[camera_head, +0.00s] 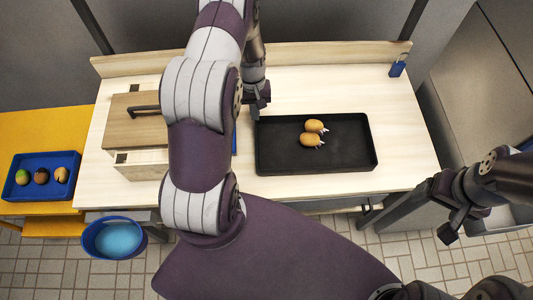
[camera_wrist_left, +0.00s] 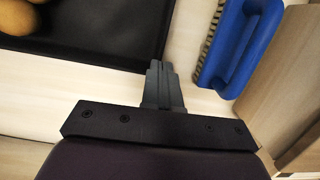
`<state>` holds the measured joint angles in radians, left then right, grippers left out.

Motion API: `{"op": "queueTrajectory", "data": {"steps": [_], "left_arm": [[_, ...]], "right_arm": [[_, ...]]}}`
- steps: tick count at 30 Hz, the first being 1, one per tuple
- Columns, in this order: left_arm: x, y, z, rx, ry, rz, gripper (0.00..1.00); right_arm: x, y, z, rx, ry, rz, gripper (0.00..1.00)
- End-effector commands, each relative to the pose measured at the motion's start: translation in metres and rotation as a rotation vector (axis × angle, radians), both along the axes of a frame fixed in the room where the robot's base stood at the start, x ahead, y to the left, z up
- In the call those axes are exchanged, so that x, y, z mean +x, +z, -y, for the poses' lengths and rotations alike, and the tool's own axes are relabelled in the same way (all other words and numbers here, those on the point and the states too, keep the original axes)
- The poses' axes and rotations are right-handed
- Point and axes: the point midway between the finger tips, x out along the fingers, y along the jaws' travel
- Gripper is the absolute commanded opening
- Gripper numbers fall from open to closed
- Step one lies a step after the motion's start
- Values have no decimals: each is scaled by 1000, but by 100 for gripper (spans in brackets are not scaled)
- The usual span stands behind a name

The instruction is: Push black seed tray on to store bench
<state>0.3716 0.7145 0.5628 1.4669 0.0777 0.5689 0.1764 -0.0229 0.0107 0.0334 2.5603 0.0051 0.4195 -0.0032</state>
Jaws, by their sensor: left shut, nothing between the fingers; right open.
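The black seed tray (camera_head: 345,157) lies flat on the pale wooden bench (camera_head: 330,85), with two potatoes (camera_head: 312,140) in it. My left gripper (camera_head: 258,108) is shut and empty near the tray's back left corner. In the left wrist view the shut fingers (camera_wrist_left: 160,75) are beside the edge of the black tray (camera_wrist_left: 100,45); I cannot tell whether they touch it. My right gripper (camera_head: 450,215) is open and empty, off the bench's right front side. Which surface is the store bench is not clear.
A wooden drawer box (camera_head: 135,133) stands left of my left arm. A blue brush (camera_wrist_left: 240,45) lies between it and the tray. A blue tray of produce (camera_head: 22,188) is on the yellow table (camera_head: 50,130). A blue bucket (camera_head: 98,245) stands in front.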

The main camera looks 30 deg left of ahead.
Motion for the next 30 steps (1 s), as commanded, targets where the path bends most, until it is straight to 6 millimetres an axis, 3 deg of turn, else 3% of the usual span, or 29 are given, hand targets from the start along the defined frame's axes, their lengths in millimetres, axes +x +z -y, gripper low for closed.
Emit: {"op": "queueTrajectory", "data": {"steps": [12,18,21,23,30], "left_arm": [[-66,6,48,0,-5,0,0],[-94,4,67,2,-4,2,0],[-95,-4,67,3,-3,0,0],[-94,-14,67,3,-3,4,0],[-94,-16,67,2,-4,2,0]], "right_arm": [[0,34,0,0,0,1,83],[0,40,0,0,0,0,83],[0,49,0,0,0,1,83],[0,37,0,0,0,1,83],[0,36,0,0,0,0,83]]}}
